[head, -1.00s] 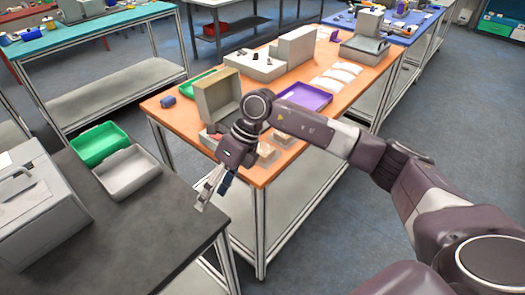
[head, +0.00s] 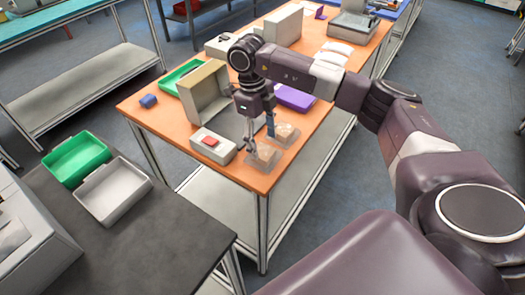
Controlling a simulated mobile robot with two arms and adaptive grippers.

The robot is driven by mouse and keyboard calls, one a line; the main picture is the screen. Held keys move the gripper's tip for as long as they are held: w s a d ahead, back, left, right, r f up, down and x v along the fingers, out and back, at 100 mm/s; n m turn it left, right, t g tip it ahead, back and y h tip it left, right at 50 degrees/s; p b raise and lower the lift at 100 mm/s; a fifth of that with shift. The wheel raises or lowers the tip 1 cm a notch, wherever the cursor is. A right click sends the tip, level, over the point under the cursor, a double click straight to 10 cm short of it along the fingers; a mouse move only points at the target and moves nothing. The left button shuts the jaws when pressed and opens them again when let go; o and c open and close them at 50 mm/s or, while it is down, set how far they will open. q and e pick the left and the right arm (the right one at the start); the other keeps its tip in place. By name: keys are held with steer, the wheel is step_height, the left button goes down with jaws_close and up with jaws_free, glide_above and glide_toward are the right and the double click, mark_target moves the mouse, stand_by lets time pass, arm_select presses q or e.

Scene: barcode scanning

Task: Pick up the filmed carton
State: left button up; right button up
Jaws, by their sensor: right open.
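Two small cartons that look clear-wrapped stand near the front corner of the orange table: a nearer carton (head: 263,157) and a farther carton (head: 286,134). I cannot tell for sure which is the filmed carton. My right gripper (head: 261,141) points down with its fingers apart, just above and behind the nearer carton and left of the farther one. Nothing shows between its fingers; whether a finger touches a carton is unclear. My left gripper is out of view.
A white block with a red top (head: 212,145) stands left of the cartons. Behind are an upright beige box (head: 205,92), a green tray (head: 172,80) and a purple tray (head: 296,98). A dark table (head: 165,230) with a green bin (head: 76,158) and a grey bin (head: 115,192) is at lower left.

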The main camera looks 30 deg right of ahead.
step_height(320, 180, down, 4)
steer(key=shift+w+d+r+p, duration=0.1)
steer(key=shift+w+p, duration=0.05)
steer(key=shift+p, duration=0.8)
steer(key=shift+f, duration=0.55)
steer(key=c, duration=1.3)
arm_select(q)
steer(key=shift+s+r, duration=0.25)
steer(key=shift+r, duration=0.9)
arm_select(e)
steer(key=shift+r, duration=0.1)
steer(key=shift+w+r, duration=0.1)
steer(key=shift+r, duration=0.15)
step_height(320, 180, up, 12)
steer(key=b, duration=0.3)
step_height(320, 180, up, 7)
glide_above(263, 151)
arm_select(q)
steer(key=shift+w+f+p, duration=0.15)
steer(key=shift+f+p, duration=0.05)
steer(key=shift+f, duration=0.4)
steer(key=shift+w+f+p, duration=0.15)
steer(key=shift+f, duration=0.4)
arm_select(e)
steer(key=shift+r, duration=0.2)
